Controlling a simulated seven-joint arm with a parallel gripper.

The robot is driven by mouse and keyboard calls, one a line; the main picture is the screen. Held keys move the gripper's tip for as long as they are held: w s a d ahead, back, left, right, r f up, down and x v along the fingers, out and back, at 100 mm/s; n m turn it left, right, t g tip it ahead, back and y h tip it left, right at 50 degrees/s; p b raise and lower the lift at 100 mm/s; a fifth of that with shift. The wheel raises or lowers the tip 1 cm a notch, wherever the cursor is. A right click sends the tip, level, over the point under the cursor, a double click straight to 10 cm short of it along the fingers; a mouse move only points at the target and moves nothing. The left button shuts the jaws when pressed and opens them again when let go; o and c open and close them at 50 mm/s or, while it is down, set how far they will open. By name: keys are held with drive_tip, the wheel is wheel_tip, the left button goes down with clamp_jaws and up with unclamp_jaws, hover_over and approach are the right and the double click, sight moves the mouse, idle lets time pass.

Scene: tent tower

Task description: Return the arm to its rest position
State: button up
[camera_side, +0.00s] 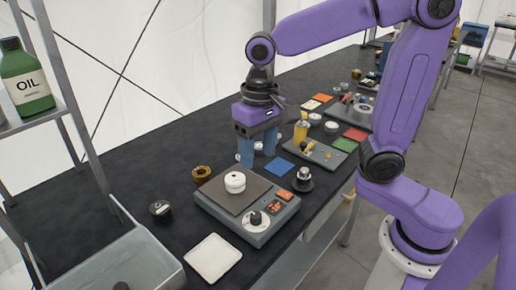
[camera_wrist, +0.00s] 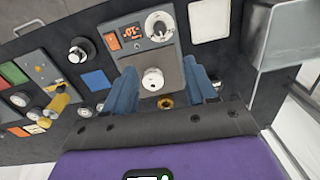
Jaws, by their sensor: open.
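My gripper (camera_side: 257,146) hangs above the dark work table, fingers pointing down, behind a grey scale-like device (camera_side: 228,227). Its two blue fingers are apart, with nothing seen between them. In the wrist view my gripper (camera_wrist: 165,90) also shows open, with the device (camera_wrist: 150,58) beyond the fingertips. A white round lidded pot (camera_side: 235,182) sits on the device's dark plate; it shows in the wrist view (camera_wrist: 153,79) between the fingertips, apart from them. The device has a red display (camera_wrist: 131,32) and a round knob (camera_wrist: 160,26).
A grey bin (camera_side: 115,268) stands front left. A shelf with an oil bottle (camera_side: 25,82) rises at left. The air above the table looks clear.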

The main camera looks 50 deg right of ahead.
drive_tip(key=s+d+f+n, duration=0.3)
drive_tip(key=s+n, duration=0.3)
drive_tip(key=s, duration=0.2)
drive_tip(key=s+d+f+n, duration=0.2)
drive_tip(key=s+d+n, duration=0.3)
drive_tip(key=s+n, duration=0.2)
drive_tip(key=shift+s+f, duration=0.4)
drive_tip(key=shift+s, duration=0.5)
